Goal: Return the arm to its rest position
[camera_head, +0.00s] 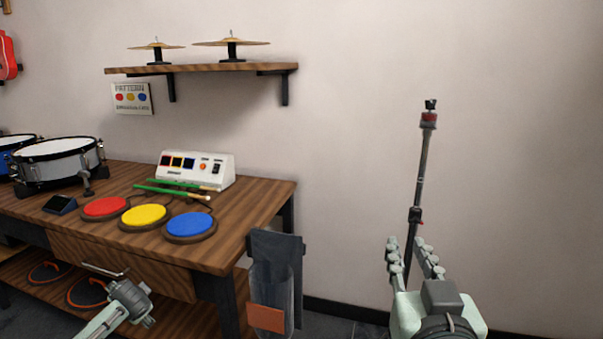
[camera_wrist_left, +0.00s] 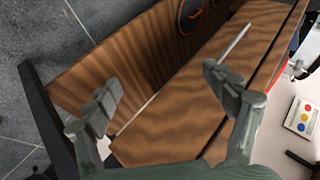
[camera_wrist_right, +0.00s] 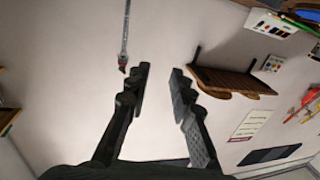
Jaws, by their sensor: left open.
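My right gripper (camera_head: 415,255) points up in front of the bare wall at the right of the head view. Its fingers are apart, and in the right wrist view the gap between them (camera_wrist_right: 158,85) is empty. My left gripper (camera_head: 140,298) is low at the front of the wooden table (camera_head: 265,205), near the drawer handle (camera_head: 105,270). In the left wrist view its fingers (camera_wrist_left: 163,92) are apart with nothing held, and the table's wooden front and the handle (camera_wrist_left: 235,42) lie beyond them.
A thin metal stand (camera_head: 420,175) rises behind my right gripper. A holster-like pouch (camera_head: 275,280) hangs at the table's right end. Red, yellow and blue pads (camera_head: 190,225), green sticks (camera_head: 170,190) and a white box (camera_head: 220,170) occupy the tabletop. A shelf (camera_head: 210,68) holds two cymbals.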

